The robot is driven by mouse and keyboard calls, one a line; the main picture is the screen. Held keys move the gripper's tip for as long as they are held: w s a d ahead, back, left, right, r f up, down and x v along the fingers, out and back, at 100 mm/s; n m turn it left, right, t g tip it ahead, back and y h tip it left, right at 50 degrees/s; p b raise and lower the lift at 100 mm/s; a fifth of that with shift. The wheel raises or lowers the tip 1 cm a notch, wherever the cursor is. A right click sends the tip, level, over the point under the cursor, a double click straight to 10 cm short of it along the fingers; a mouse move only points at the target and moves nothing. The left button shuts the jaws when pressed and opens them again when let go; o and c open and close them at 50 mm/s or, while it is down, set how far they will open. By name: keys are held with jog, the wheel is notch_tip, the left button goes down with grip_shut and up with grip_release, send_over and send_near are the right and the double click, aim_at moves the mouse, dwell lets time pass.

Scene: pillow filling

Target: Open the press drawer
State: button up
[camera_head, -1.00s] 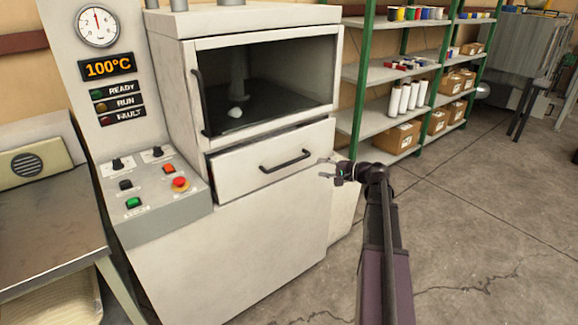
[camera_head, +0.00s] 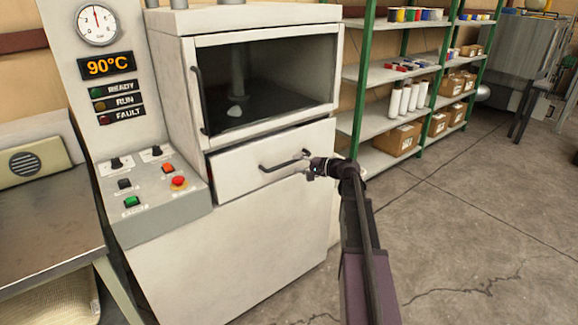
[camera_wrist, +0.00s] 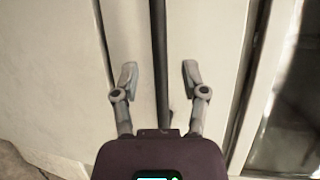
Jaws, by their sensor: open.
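The press drawer (camera_head: 237,172) is a pale front panel below the press's glass-windowed chamber. It stands slightly proud of the cabinet, with a dark gap along its top edge. Its dark bar handle (camera_head: 283,163) runs across the front. My gripper (camera_head: 307,169) is at the right end of the handle. In the wrist view, my gripper (camera_wrist: 159,75) is open, with one finger on each side of the dark handle bar (camera_wrist: 160,50). Both fingers look apart from the bar. Whether the fingertips reach past the bar is hard to tell.
The press control panel (camera_head: 150,182) with buttons is at the left, under a display reading 90°C. A metal table (camera_head: 45,235) stands at the far left. Green-framed shelves (camera_head: 385,120) hold boxes and rolls behind. The floor (camera_head: 470,230) at the right is clear.

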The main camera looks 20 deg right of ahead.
aim_at(291, 163)
jog(key=shift+b+x, duration=0.3)
jog(key=shift+x, duration=1.8)
grip_shut()
